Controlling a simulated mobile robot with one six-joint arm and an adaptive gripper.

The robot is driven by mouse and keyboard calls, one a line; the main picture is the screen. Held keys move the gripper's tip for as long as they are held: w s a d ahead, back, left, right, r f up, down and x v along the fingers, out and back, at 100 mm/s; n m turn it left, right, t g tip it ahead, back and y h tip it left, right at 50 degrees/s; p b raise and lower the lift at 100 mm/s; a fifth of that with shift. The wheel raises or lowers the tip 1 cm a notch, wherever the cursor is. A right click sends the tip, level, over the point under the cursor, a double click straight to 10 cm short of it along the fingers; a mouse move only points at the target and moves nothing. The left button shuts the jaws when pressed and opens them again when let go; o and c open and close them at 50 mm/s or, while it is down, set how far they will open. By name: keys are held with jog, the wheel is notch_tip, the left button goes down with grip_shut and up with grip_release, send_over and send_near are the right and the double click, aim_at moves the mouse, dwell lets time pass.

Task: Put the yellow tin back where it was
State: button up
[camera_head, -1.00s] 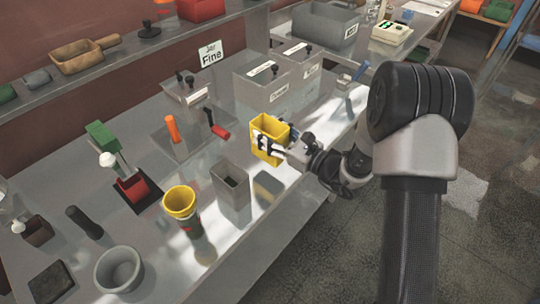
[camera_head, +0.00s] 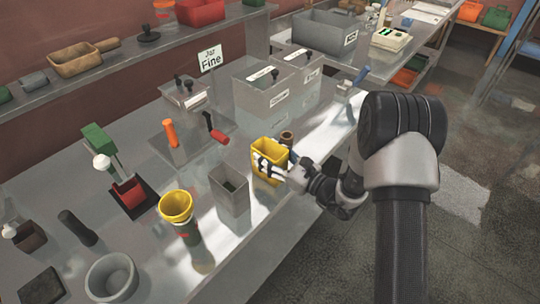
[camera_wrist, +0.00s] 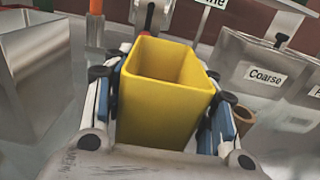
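The yellow tin (camera_head: 268,168) is a square, open-topped container that looks empty and upright. My gripper (camera_head: 270,160) has a finger on each side of it and holds it near the right front edge of the grey bench (camera_head: 155,255). In the wrist view the tin (camera_wrist: 165,110) fills the middle, between the blue and white finger pads of my gripper (camera_wrist: 165,105). Its base is hidden there, and I cannot tell whether it touches the bench.
A grey square tin (camera_head: 230,195) stands just left of the yellow tin. A brown cylinder (camera_head: 287,137) is close behind it. Labelled grey bins (camera_head: 265,100) stand further back. A yellow funnel-topped container (camera_head: 177,210) is at front left.

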jog(key=o, duration=0.4)
